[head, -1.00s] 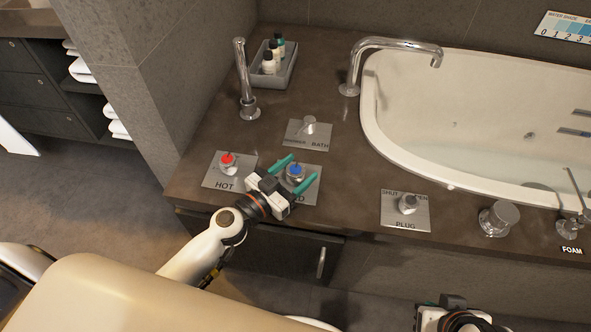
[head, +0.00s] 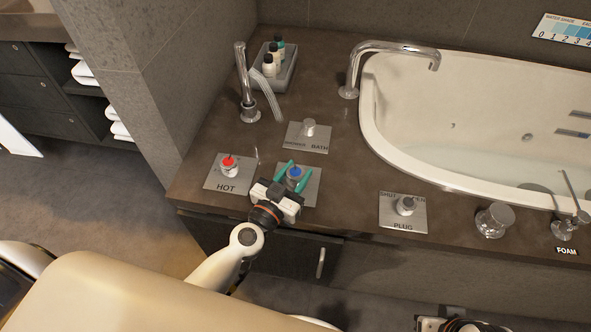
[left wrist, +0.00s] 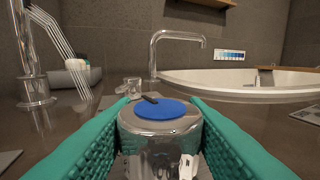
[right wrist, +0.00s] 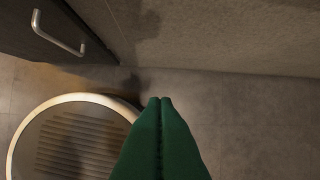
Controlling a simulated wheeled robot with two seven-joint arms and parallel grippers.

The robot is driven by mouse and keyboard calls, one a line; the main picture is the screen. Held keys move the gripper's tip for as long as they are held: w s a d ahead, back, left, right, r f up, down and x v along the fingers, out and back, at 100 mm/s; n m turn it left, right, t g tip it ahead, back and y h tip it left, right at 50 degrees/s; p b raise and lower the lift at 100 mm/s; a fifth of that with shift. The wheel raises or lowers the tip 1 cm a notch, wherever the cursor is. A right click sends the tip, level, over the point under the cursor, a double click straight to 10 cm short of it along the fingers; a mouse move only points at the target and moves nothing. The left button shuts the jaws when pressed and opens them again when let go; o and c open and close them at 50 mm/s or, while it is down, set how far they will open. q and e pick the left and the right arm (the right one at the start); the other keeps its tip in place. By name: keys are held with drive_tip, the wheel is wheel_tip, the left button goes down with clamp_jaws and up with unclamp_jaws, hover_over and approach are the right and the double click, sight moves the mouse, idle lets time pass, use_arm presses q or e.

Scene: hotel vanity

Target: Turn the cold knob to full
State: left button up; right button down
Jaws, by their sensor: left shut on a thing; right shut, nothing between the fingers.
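The cold knob (head: 295,173), silver with a blue top, stands on its metal plate (head: 311,195) near the counter's front edge. In the left wrist view the knob (left wrist: 160,118) fills the middle, with a dark pointer mark on its blue top. My left gripper (head: 293,172) has its green fingers on either side of the knob and is shut on it. The lettering on the cold plate is mostly hidden by the gripper. My right gripper (right wrist: 160,100) is shut and empty, low over the floor in front of the tub.
The red-topped hot knob (head: 229,167) is left of the cold one. The shower/bath knob (head: 309,129) stands behind, the plug knob (head: 405,206) to the right. Water streams (head: 267,95) from the hand shower (head: 242,80). A bottle tray (head: 287,76) and the tub spout (head: 394,45) are farther back.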

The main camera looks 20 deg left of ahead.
use_arm(q)
drive_tip(key=shift+r+n+y+p, duration=0.15)
drive_tip(key=shift+n+y+p, duration=0.25)
drive_tip(key=shift+y, duration=0.2)
drive_tip(key=n+y+p, duration=0.1)
drive_tip(key=y+p, duration=0.1)
drive_tip(key=shift+n+y, duration=0.4)
drive_tip(key=n+y+p, duration=0.1)
drive_tip(key=y+p, duration=0.1)
drive_tip(key=shift+n+y, duration=0.4)
drive_tip(key=shift+f+y+p, duration=0.2)
drive_tip(key=shift+y+p, duration=0.1)
use_arm(e)
wheel_tip(320, 180, down, 16)
drive_tip(key=g, duration=0.1)
drive_tip(key=shift+a, duration=0.1)
use_arm(q)
drive_tip(key=o, duration=1)
drive_tip(key=shift+s, duration=0.1)
